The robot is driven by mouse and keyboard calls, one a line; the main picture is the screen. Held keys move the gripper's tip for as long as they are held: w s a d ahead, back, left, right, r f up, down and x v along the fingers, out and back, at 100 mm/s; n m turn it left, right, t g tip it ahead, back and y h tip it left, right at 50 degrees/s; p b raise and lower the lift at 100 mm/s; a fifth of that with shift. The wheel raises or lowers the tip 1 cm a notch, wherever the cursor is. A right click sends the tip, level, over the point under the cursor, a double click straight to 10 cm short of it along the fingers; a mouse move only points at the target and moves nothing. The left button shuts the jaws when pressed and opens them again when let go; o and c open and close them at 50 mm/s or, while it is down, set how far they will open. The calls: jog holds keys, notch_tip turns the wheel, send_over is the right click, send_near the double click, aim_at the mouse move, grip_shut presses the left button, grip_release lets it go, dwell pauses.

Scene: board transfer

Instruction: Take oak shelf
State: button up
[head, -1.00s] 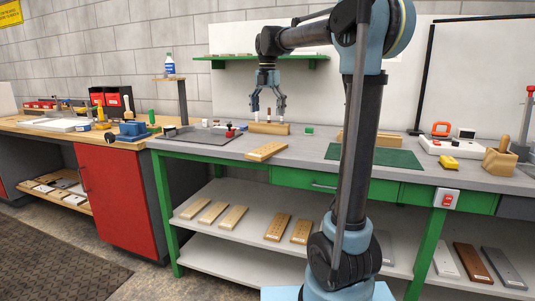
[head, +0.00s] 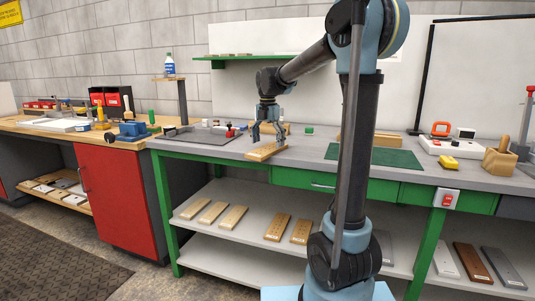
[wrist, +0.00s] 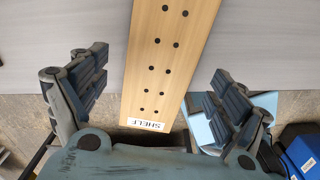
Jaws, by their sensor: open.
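The oak shelf (head: 266,152) is a light wooden board lying flat at the front edge of the grey bench top. In the wrist view the board (wrist: 172,50) runs between my fingers, with two rows of dark holes and a white label reading SHELF (wrist: 146,124). My gripper (head: 266,138) is just above the board, pointing down, with its fingers open. In the wrist view my gripper (wrist: 158,92) has one finger on each side of the board, with a gap on both sides. The board's far end is out of the wrist view.
A green mat (head: 375,155) lies on the grey bench top (head: 310,158) to the right. A dark mat (head: 203,136) lies to the left. Several boards rest on the lower shelf (head: 245,194). A wooden block (head: 372,139) stands behind the green mat.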

jog(key=shift+f, duration=0.9)
jog(key=c, duration=1.2)
jog(key=shift+r, duration=0.1)
jog(key=shift+c, duration=0.2)
